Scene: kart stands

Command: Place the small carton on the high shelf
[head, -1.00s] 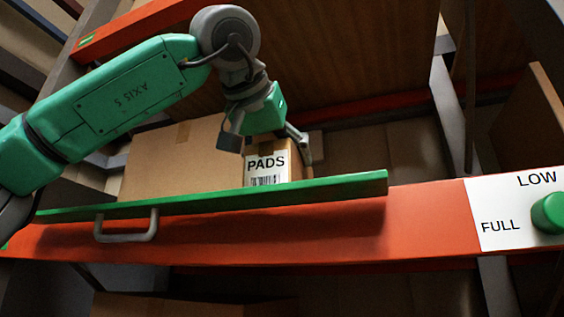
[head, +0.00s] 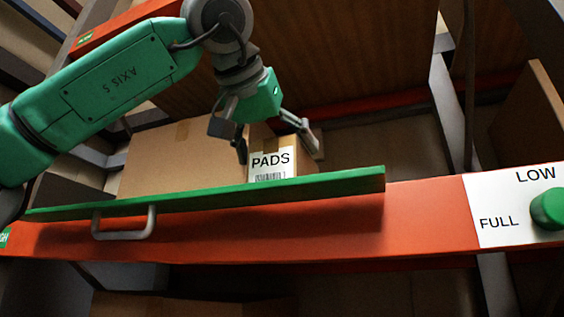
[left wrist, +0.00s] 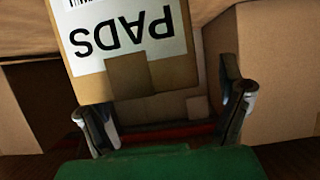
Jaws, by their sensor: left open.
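The small carton (head: 271,160), labelled PADS with a barcode, stands upright on the orange-fronted shelf (head: 420,215), behind a green rail. My left gripper (head: 280,148) is open above and in front of it, its fingers spread to the carton's left and right. In the left wrist view the carton (left wrist: 128,45) shows upside down, and the open fingers (left wrist: 165,115) are apart from each other with no grip on it. The carton's lower edge is hidden by the rail. My right gripper is not in view.
A larger brown box (head: 180,165) stands close to the carton's left. The green rail (head: 310,188) with a grey handle (head: 124,224) runs along the shelf front. A green knob (head: 548,209) sits by a LOW/FULL label. Shelf space right of the carton is clear.

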